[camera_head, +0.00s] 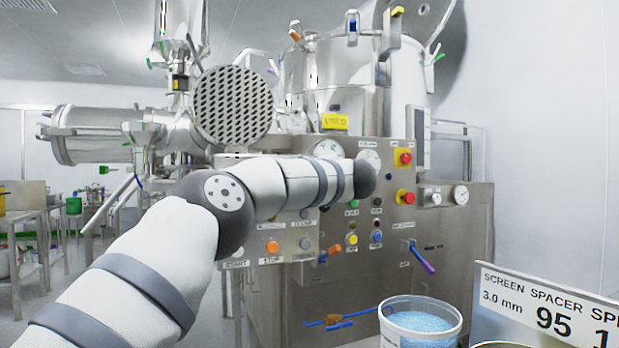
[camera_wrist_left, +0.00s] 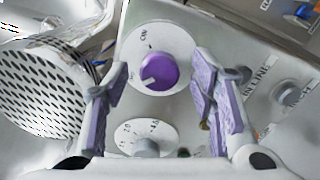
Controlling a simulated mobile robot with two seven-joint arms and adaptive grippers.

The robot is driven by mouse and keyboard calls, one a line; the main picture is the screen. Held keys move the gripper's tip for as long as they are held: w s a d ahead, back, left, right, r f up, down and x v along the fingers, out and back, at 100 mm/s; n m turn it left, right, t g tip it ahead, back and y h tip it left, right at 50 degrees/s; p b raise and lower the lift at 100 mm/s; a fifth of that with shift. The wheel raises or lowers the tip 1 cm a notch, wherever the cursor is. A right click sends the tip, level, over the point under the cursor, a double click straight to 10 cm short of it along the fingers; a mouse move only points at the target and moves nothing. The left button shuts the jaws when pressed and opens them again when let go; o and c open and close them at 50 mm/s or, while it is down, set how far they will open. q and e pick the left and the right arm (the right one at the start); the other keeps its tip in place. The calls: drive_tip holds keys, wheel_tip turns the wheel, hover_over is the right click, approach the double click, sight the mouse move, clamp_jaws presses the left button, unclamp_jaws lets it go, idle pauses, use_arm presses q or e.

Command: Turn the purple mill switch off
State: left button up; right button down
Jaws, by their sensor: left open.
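The purple mill switch (camera_wrist_left: 157,72) is a round knob on a white dial plate (camera_wrist_left: 172,34) in the left wrist view. Its pale pointer mark faces lower left; small lettering around the dial is too blurred to read surely. My left gripper (camera_wrist_left: 159,66) is open, with one purple-padded finger on each side of the knob. Gaps show between both fingers and the knob, and I cannot tell its depth. In the head view my left arm reaches towards the machine panel (camera_head: 385,160); its gripper and the purple knob are hidden there. My right gripper is not in view.
A white numbered dial (camera_wrist_left: 146,136) sits below the switch. A perforated metal disc (camera_wrist_left: 42,92) is at left, and a grey knob (camera_wrist_left: 288,92) at right. Red emergency buttons (camera_head: 404,158) and a purple-ended lever (camera_head: 425,263) are on the panel. A tub (camera_head: 420,316) stands in front.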

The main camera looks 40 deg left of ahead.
use_arm(q)
drive_tip(key=v, duration=1.1)
drive_tip(key=shift+s+d, duration=0.2)
drive_tip(key=shift+d, duration=0.1)
